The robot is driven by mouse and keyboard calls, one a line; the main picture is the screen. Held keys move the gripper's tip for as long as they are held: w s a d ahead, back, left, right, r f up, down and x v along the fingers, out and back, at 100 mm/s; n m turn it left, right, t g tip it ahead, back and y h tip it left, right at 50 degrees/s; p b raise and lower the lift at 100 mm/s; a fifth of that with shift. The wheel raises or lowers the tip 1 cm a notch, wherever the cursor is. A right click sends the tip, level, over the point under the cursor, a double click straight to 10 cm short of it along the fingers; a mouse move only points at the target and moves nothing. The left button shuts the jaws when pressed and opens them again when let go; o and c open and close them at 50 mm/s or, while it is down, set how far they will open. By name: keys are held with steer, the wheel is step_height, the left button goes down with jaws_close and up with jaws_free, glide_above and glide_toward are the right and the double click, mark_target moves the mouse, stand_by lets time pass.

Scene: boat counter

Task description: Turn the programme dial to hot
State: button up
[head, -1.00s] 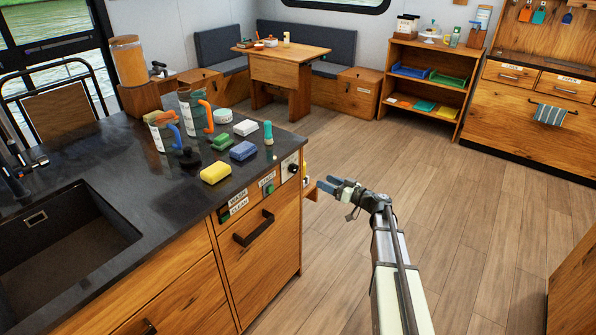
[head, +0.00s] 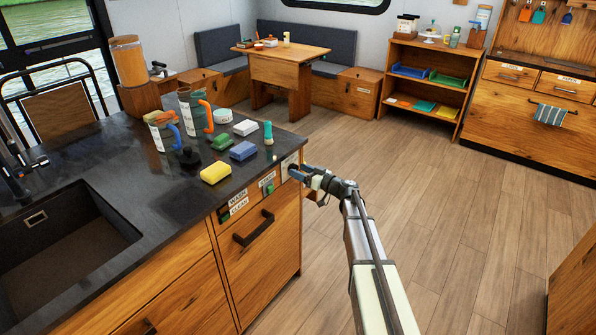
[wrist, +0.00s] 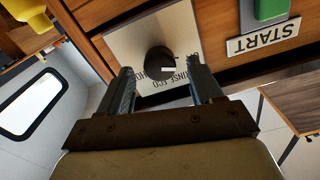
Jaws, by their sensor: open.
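The programme dial (wrist: 159,60) is a round black knob with a white mark, on a pale square plate (wrist: 125,42). The white mark lies towards the knob's lower right. My gripper (wrist: 164,78) is open, its two fingers on either side of the knob's near edge; I cannot tell whether they touch it. In the head view my gripper (head: 296,173) is at the plate (head: 289,160) on the counter front and hides the dial.
A green START button (wrist: 270,9) is beside the plate. A drawer handle (head: 254,227) and WASH/CLEAN labels (head: 238,201) are left of it. Sponges, a yellow one (head: 215,173) among them, and jugs stand on the counter. The floor to the right is clear.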

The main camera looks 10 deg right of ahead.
steer(key=shift+x, duration=0.8)
steer(key=shift+c, duration=0.5)
steer(key=c, duration=1)
steer(key=shift+o, duration=0.2)
